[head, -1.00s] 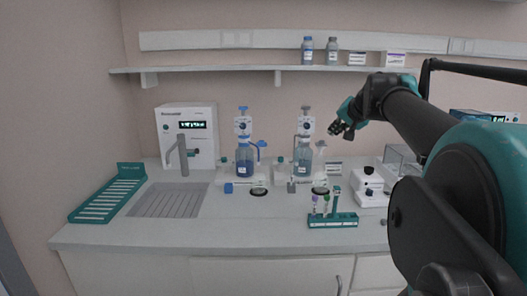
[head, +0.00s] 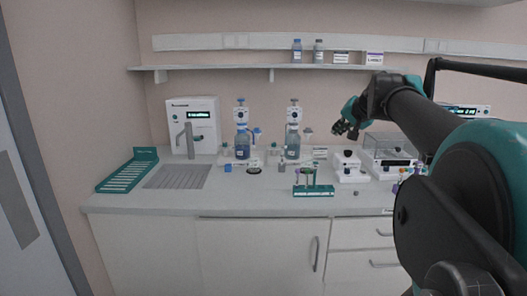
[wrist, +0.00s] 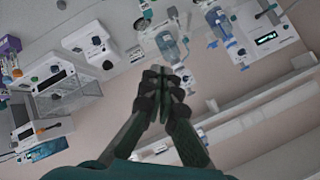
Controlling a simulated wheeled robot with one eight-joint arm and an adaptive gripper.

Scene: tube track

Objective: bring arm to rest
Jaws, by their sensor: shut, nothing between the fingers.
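My gripper (head: 347,127) hangs in the air above the right half of the bench, in front of the wall and clear of everything below it. In the wrist view my gripper (wrist: 165,84) has its fingers together with nothing between them. My arm reaches in from the right of the head view, with its dark and teal links covering the right part of the bench. The bench (head: 240,203) stands below with its equipment.
Two dispenser bottles (head: 241,146) (head: 292,146) stand mid-bench. A green tube rack (head: 313,190) stands near the front. A white device (head: 348,167) and a clear-lidded box (head: 388,157) stand right. A shelf (head: 220,68) with bottles spans the wall. A sink (head: 178,177) lies left.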

